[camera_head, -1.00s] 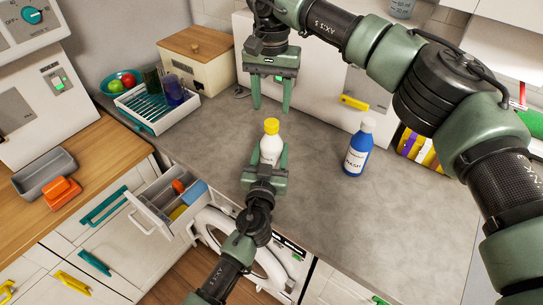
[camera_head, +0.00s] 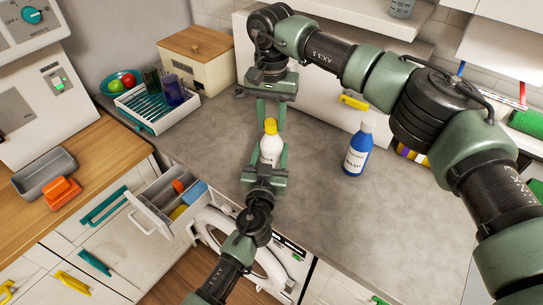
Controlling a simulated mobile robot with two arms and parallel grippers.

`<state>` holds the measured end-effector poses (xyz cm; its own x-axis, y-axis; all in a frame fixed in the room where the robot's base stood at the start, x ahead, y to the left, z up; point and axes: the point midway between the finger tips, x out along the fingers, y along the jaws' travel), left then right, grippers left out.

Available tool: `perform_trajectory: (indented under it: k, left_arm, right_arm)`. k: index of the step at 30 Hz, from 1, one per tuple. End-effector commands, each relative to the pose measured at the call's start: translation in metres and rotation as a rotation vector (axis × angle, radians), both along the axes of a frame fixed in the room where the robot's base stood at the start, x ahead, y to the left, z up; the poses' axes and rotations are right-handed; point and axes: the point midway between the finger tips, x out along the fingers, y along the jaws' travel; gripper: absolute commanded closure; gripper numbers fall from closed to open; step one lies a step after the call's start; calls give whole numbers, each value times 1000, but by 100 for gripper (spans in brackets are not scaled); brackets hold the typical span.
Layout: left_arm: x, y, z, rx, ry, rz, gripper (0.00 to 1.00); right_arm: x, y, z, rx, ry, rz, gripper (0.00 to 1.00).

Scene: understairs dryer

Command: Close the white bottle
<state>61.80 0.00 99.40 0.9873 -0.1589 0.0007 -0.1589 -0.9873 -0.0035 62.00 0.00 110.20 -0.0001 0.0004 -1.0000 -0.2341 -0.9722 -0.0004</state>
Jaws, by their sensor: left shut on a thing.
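The white bottle (camera_head: 269,150) stands upright over the grey countertop with a yellow cap (camera_head: 270,125) at its top. Whether the cap is fully seated is too small to tell. My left gripper (camera_head: 268,160) comes from below and is shut on the bottle's body, one finger on each side. The bottle's lower part is hidden by this gripper. My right gripper (camera_head: 271,124) points down from above, its fingers apart to the left and right of the yellow cap. I cannot tell whether they touch the cap.
A blue bottle with a white cap (camera_head: 358,148) stands to the right on the countertop (camera_head: 330,215). A dish rack (camera_head: 150,103) and a wooden-lidded bin (camera_head: 197,65) stand at the back left. An open drawer (camera_head: 165,208) sticks out at the front left.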

Motion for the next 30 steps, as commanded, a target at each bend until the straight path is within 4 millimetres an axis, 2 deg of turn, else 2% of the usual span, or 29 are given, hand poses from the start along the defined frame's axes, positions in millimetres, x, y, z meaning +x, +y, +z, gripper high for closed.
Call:
perform_trajectory:
  k: [5,8,30]
  left_arm:
    - [0,1,-3,2,4,1,100]
    - [0,1,-3,2,4,1,100]
    - [0,1,-3,1,5,2,100]
  right_arm:
    - [0,0,0,0,-1,-31,100]
    - [0,0,0,0,-1,-151,100]
    - [0,-1,-1,0,2,-1840,100]
